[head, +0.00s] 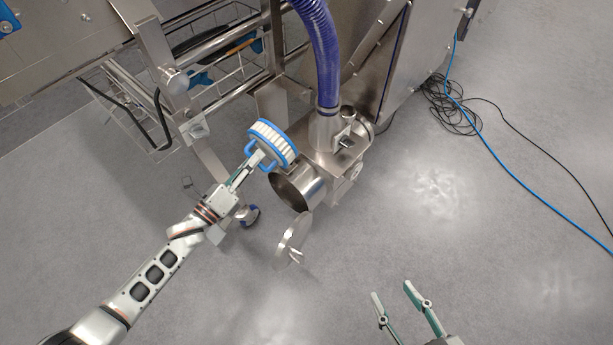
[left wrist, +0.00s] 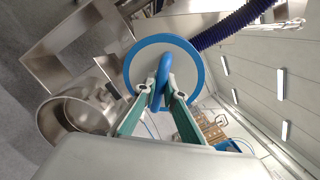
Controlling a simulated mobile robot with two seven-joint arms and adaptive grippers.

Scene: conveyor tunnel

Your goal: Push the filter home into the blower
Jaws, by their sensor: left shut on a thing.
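The filter (head: 274,139) is a white pleated cylinder with blue rims and a blue handle. My left gripper (head: 256,161) is shut on its handle and holds it in the air, up and left of the blower opening in the head view. In the left wrist view the filter's round end (left wrist: 143,54) faces the camera, with the handle between the fingers (left wrist: 160,92). The blower (head: 330,158) is a steel housing with an open round mouth (head: 297,188); the mouth also shows in the left wrist view (left wrist: 80,112). My right gripper (head: 392,292) is open and empty over the floor.
A round steel cover (head: 291,240) stands swung out below the mouth. A blue hose (head: 321,45) rises from the blower. A wire basket (head: 225,65) and steel frame lie to the left. Cables (head: 452,108) are coiled on the floor at right; the lower floor is clear.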

